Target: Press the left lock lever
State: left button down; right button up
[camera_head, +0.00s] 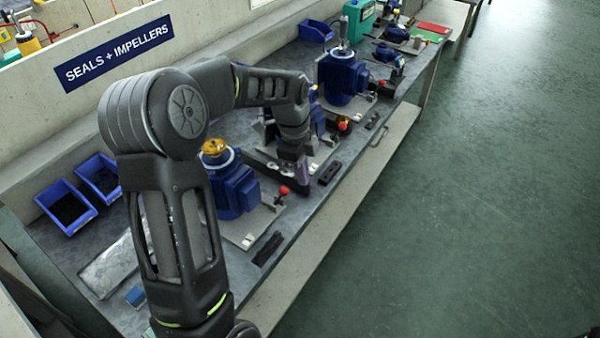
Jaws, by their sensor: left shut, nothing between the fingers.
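Several blue pumps stand in a row on the grey bench, with red-knobbed levers at their front sides. The nearest pump (236,188) has a brass-coloured top, and a red-knobbed lever (283,190) stands at its right on a pale base plate. Another red knob (342,125) shows by the pump behind. I cannot tell which lever is the left lock lever. My left gripper (299,178) is shut and empty, pointing down just behind and right of the near red knob; contact cannot be made out. My left arm hides part of the second pump. My right gripper is out of view.
Blue bins (67,207) sit at the left of the bench beneath a "SEALS + IMPELLERS" sign (114,52). Dark blocks (268,248) lie along the front edge. A larger blue pump (343,76) stands farther back. The green floor (450,220) at the right is clear.

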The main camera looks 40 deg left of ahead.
aim_at(281, 195)
pick_arm(q)
notch_tip(281, 195, down, 8)
jog(key=p, duration=0.1)
jog(key=a+p, duration=0.1)
jog(key=a+r, duration=0.1)
jog(key=a, duration=0.1)
jog(key=shift+s+p, duration=0.15)
jog(key=shift+p, duration=0.2)
